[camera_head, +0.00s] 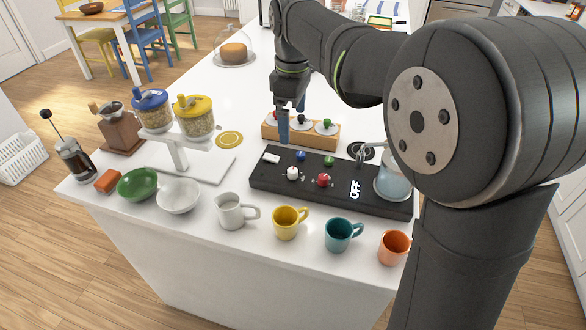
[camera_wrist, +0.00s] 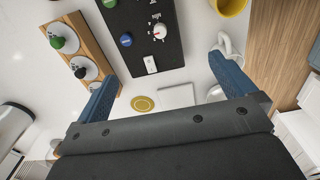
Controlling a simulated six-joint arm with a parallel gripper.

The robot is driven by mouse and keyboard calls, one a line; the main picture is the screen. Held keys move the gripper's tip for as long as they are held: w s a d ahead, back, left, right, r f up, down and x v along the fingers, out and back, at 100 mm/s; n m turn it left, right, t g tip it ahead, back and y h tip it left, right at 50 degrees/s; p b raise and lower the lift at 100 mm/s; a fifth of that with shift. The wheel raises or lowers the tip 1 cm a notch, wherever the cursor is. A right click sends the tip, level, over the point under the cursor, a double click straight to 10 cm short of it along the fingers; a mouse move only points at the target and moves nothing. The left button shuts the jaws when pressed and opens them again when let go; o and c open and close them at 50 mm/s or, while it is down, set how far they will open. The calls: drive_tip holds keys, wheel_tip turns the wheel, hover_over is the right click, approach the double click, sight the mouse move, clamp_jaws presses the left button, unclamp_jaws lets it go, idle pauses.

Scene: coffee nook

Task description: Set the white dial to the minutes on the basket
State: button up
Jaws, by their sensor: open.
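The white dial (camera_head: 292,174) sits on a black panel (camera_head: 345,197), left of a red dial (camera_head: 323,180). In the wrist view the white dial (camera_wrist: 158,31) shows a small red mark and tiny labels around it, too small to read. My gripper (camera_head: 292,124) is above the counter behind the panel's left part, apart from the dial. Its two blue fingers (camera_wrist: 163,73) are spread with nothing between them. A white basket (camera_head: 18,150) stands on the floor at the far left; I see no readable number on it. I cannot tell whether it is the basket named.
A wooden rack (camera_head: 270,131) with several coloured-knob pieces stands behind the panel. A glass vessel (camera_head: 393,182) is at the panel's right end. Several mugs, including a yellow one (camera_head: 287,222), line the front. A scale (camera_head: 195,165) with grain jars is at left.

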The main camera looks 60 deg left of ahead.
wheel_tip(320, 180, down, 6)
drive_tip(key=shift+f, duration=0.15)
idle(0.6)
wheel_tip(320, 180, up, 10)
idle(0.5)
idle(0.4)
